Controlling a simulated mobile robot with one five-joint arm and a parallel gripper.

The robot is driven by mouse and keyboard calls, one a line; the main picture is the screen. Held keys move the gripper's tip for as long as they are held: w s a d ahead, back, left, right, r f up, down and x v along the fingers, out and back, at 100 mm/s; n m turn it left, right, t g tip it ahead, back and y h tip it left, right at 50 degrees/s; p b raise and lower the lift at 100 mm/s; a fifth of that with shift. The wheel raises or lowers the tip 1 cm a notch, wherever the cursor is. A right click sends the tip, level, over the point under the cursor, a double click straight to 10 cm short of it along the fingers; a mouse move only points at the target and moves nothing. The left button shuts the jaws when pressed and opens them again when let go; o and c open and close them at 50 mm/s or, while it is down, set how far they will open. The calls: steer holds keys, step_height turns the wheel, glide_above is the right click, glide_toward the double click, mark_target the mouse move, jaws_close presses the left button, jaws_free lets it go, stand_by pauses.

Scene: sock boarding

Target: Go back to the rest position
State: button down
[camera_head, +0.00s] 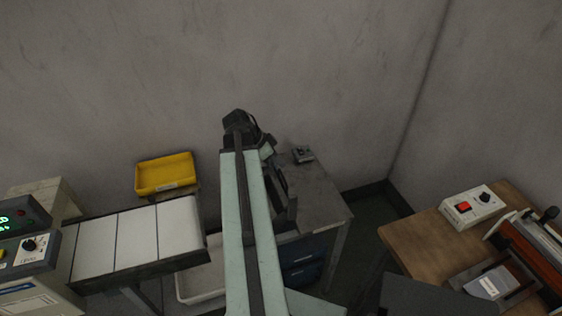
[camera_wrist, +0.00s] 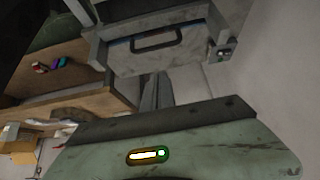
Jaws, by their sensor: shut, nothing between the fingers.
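My gripper (camera_head: 290,203) is at the end of my folded pale-green arm, in the middle of the head view. It hangs beside the left edge of a grey table, partly hidden by the arm. In the wrist view, the grey fingers of my gripper (camera_wrist: 155,92) are together, with nothing between them.
The grey table (camera_head: 325,207) carries a small device (camera_head: 302,154) and has blue drawers (camera_head: 303,272) below. A conveyor (camera_head: 138,240) and a yellow tray (camera_head: 165,174) stand left. A wooden table (camera_head: 415,243) with a control box (camera_head: 472,206) stands right.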

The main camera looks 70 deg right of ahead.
steer(key=p+v, duration=0.5)
steer(key=v, duration=0.3)
steer(key=shift+w, duration=0.15)
